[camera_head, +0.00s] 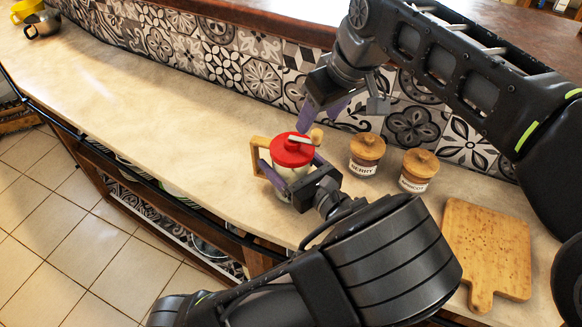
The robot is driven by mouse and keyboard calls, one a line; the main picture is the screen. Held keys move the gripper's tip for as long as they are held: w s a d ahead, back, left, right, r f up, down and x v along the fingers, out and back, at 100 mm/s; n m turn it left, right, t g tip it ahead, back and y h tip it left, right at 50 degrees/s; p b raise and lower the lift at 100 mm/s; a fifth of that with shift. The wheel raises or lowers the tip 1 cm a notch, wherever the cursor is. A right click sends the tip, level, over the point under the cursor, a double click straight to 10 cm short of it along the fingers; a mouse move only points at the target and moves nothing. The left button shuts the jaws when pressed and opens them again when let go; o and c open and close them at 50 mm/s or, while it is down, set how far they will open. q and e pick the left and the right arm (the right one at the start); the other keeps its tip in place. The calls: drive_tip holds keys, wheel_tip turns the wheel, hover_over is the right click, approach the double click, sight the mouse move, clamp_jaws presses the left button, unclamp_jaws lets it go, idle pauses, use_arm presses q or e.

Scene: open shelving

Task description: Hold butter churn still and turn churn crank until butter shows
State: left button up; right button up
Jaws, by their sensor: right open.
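The butter churn (292,176) stands on the counter, a pale jar with a red lid (290,153) and a wooden side handle (259,152) on its left. The crank (300,140) lies across the lid's top, with a wooden knob (317,135) at its right end. My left gripper (296,172) reaches in from the front, its fingers on either side of the jar, and looks closed on it. Its arm hides the lower right of the jar. My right gripper (321,118) is open and empty just above and behind the crank knob.
Two labelled jars with wooden lids, one (366,154) and another (418,170), stand right of the churn. A wooden cutting board (488,248) lies further right. A patterned tile wall (235,55) runs behind.

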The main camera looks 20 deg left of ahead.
sight(317, 141)
drive_tip(key=shift+f, duration=2.4)
clamp_jaws()
drive_tip(key=shift+s+d+f+m+t, duration=0.1)
drive_tip(key=shift+s+m+t, duration=0.1)
drive_tip(key=shift+m, duration=0.3)
drive_tip(key=shift+s+f+m+t, duration=0.1)
drive_tip(key=shift+s+m, duration=0.1)
drive_tip(key=shift+m, duration=0.3)
drive_tip(key=shift+s+h, duration=0.1)
drive_tip(key=shift+h, duration=0.2)
drive_tip(key=shift+s+f+m+h, duration=0.1)
drive_tip(key=shift+s+m+h, duration=0.25)
drive_tip(key=shift+m, duration=0.65)
